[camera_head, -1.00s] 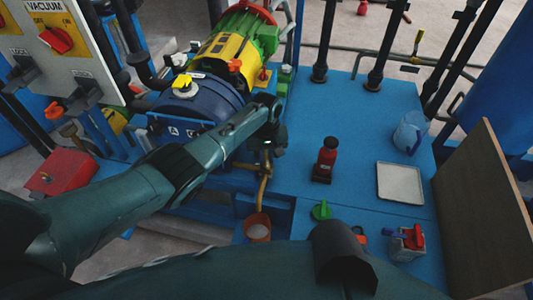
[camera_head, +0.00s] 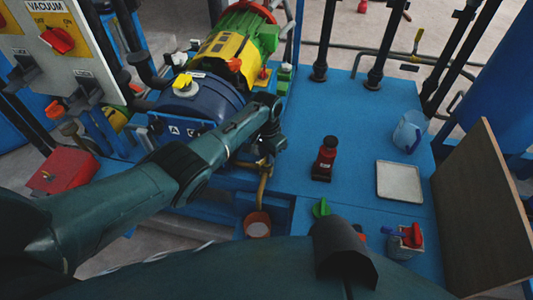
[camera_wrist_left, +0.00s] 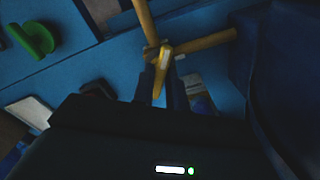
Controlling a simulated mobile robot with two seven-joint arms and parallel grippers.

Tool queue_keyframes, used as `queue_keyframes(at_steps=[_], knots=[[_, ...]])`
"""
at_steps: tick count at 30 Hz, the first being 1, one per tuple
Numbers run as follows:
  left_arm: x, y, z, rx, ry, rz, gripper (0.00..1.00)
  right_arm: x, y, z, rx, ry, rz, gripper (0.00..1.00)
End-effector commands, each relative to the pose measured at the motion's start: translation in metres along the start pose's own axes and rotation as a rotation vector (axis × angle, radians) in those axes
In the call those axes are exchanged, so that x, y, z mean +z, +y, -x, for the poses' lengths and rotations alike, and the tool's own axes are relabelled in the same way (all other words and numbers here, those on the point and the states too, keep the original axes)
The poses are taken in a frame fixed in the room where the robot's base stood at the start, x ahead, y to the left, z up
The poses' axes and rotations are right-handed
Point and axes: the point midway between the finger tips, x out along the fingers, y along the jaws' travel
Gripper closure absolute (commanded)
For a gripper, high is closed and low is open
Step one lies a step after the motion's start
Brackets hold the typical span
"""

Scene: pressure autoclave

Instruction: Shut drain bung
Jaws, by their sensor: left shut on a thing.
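A brass drain pipe (camera_head: 263,188) with a small valve comes out below the blue pump housing and runs down to an orange-brown bucket (camera_head: 257,217). In the left wrist view, the brass pipe (camera_wrist_left: 146,22) meets a side branch at the valve, and a yellow lever (camera_wrist_left: 163,65) points between my fingers. My left gripper (camera_wrist_left: 162,92) is shut on this lever; in the head view the gripper (camera_head: 268,148) is at the valve, partly hiding it. No separate bung can be made out. My right gripper is not in view.
A brown board (camera_head: 483,210) leans at the right. The blue pump (camera_head: 195,106) is close to my left arm.

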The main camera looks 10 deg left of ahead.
Motion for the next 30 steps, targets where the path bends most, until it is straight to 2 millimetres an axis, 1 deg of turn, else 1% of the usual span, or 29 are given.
queue_keyframes(at_steps=[6,12,28,29,30], knots=[[0.0004,0.0005,-0.0004,0.001,-0.001,-0.114,1.0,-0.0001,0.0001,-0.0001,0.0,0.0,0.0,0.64],[0.0003,0.0004,-0.0004,0.001,-0.001,-0.171,1.0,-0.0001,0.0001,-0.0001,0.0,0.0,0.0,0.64],[0.0001,0.0003,-0.0001,0.001,0.0,-0.19,1.0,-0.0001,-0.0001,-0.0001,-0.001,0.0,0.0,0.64],[0.0001,0.0003,-0.0001,0.001,0.0,-0.19,0.83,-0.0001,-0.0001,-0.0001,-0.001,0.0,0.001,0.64],[0.0001,0.0003,-0.0001,0.001,0.0,-0.19,0.8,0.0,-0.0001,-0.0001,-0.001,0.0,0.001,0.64]])
